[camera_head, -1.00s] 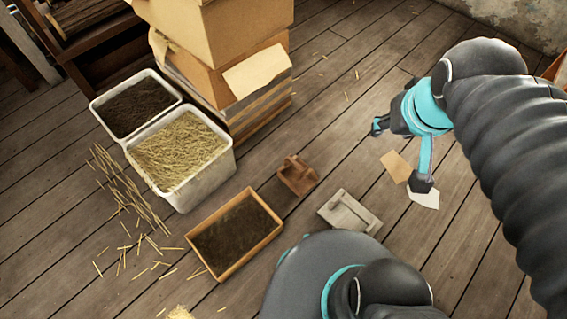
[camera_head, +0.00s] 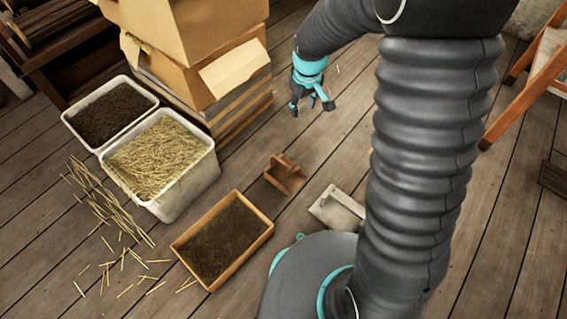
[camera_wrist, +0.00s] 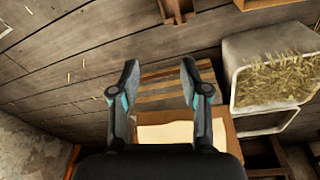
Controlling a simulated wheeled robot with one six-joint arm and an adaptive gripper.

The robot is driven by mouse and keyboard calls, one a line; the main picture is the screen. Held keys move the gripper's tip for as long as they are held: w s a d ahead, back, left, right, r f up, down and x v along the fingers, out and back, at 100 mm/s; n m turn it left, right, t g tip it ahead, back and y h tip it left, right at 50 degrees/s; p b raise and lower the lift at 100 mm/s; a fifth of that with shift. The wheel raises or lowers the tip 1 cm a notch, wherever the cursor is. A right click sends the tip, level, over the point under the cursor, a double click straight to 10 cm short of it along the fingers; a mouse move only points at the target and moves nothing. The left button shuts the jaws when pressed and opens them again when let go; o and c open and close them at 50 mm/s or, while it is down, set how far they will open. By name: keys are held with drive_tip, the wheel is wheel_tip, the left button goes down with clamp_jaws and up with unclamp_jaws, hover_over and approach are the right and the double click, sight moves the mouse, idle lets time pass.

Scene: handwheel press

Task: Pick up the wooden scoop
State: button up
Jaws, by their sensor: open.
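The wooden scoop (camera_head: 285,174), a small reddish-brown piece, rests on the plank floor between the shallow wooden tray and a grey block-like item. In the wrist view a brown wooden piece that looks like the scoop (camera_wrist: 178,10) is cut by the top edge. My gripper (camera_head: 311,106) is open and empty, beyond the scoop and to its upper right in the head view, apart from it. In the wrist view its two fingers (camera_wrist: 160,64) stand wide apart with nothing between them.
Cardboard boxes (camera_head: 190,40) are stacked left of my gripper. Two white bins, one with straw (camera_head: 162,155), one with dark soil (camera_head: 110,112), stand beside them. A shallow wooden tray of soil (camera_head: 222,240) and a grey item (camera_head: 335,208) lie near the scoop.

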sight(283, 162)
drive_tip(key=w+a+f+n+b, duration=0.1)
drive_tip(key=a+f, duration=0.1)
drive_tip(key=f, duration=0.8)
drive_tip(key=a+f+n+g+b, duration=0.1)
drive_tip(key=a+f, duration=0.1)
drive_tip(key=f, duration=0.7)
drive_tip(key=w+a+f+n+b, duration=0.1)
drive_tip(key=a+f, duration=0.1)
drive_tip(key=f, duration=0.8)
drive_tip(key=shift+w+f+g, duration=0.3)
drive_tip(key=shift+w+g, duration=0.05)
drive_tip(key=shift+g, duration=0.05)
drive_tip(key=shift+w+d+f+b, duration=0.1)
drive_tip(key=shift+f+b, duration=0.1)
drive_tip(key=shift+f, duration=1.25)
drive_tip(key=shift+d+f+b, duration=0.1)
drive_tip(key=shift+f+b, duration=0.05)
drive_tip(key=shift+f, duration=1.3)
clamp_jaws()
